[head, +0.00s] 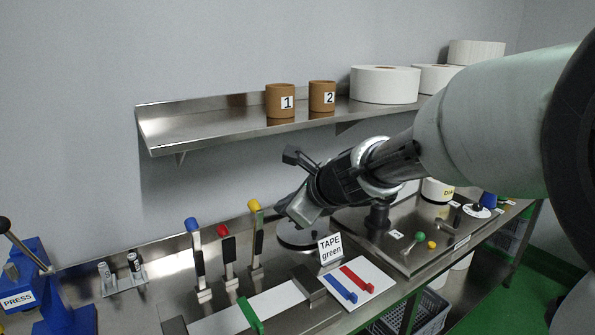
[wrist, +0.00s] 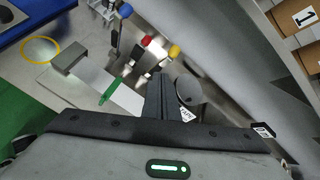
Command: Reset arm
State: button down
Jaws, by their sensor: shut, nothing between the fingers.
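My gripper (head: 284,208) is above the steel bench in the head view, reaching in from the right. It points left and down near the yellow-knobbed lever (head: 255,207). In the wrist view my gripper (wrist: 163,78) has its fingers together with nothing between them. It appears to hang above the bench, apart from the levers. The red-knobbed lever (head: 222,229) and blue-knobbed lever (head: 193,224) stand further left. A green handle (head: 250,315) lies at the front. The "TAPE green" sign (head: 330,249) stands below my gripper in the head view.
A wall shelf (head: 215,126) holds brown containers 1 (head: 275,101) and 2 (head: 317,97) and white rolls (head: 385,85). A blue press (head: 30,285) stands at the left. A white plate (head: 372,282) bears blue and red strips. A machine plate (head: 350,218) lies under my arm.

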jog(key=s+d+f+n+g+h, duration=0.1)
jog(key=s+d+n+h, duration=0.2)
jog(key=s+d+n, duration=0.6)
jog(key=s+d+f+n+g+h, duration=0.1)
jog(key=s+d+n+h, duration=0.2)
jog(key=s+d+n, duration=0.6)
jog(key=s+n, duration=0.4)
jog(key=s, duration=0.5)
jog(key=shift+d+n+g, duration=0.25)
jog(key=shift+n+g, duration=0.15)
